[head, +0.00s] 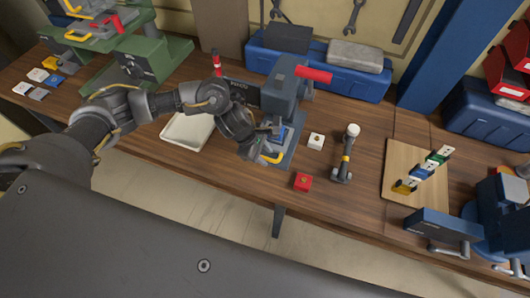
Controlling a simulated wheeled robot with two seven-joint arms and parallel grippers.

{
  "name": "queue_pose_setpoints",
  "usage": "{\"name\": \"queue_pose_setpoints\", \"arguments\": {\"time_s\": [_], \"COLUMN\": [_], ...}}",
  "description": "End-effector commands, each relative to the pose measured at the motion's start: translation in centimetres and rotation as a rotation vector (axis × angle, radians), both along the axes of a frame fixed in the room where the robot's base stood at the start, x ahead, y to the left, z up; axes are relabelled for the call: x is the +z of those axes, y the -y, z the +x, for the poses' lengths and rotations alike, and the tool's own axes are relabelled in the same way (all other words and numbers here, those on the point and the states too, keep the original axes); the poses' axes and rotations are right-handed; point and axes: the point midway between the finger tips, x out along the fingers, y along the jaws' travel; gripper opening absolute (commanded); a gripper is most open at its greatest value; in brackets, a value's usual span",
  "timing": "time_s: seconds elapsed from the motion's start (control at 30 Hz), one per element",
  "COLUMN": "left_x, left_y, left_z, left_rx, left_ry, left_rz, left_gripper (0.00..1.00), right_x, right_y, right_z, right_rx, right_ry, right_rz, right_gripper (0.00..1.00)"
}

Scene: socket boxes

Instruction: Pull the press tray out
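The press (282,92) is a blue-grey machine with a red lever (314,74), standing on the wooden bench. Low at its front is a small blue part (287,136), with a yellow handle (273,158) at the near end, which looks like the press tray. My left gripper (264,150) is at the front of the press, right by the yellow handle. My own wrist covers part of the tray area. Whether the fingers are closed around the handle is too small to tell. My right gripper is not in view.
A wooden board (408,165) is further right. The bench's front edge is close below the press.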

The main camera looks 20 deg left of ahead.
Motion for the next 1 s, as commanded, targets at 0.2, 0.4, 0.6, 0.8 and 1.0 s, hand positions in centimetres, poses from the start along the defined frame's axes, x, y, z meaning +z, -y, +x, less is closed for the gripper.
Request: {"name": "queue_pose_setpoints", "arguments": {"time_s": [0.2,0.4,0.6,0.8,1.0], "left_x": [-0.66,-0.65,-0.63,-0.61,-0.73], "left_y": [0.22,0.22,0.22,0.22,0.74], "left_z": [0.09,0.09,0.08,0.09,-0.39], "left_rx": [0.002,0.001,0.001,0.001,-0.012], "left_ry": [0.001,0.001,0.001,0.001,0.001], "left_rz": [0.002,0.001,0.001,0.001,0.0], "left_gripper": [0.33,0.29,0.03,0.0,0.0], "right_x": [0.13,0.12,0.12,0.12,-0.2], "right_y": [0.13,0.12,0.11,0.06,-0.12], "right_z": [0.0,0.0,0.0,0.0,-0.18], "right_rx": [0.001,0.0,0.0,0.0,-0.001], "right_ry": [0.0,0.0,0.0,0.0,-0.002], "right_rz": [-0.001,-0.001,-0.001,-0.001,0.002], "right_gripper": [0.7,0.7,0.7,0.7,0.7]}}
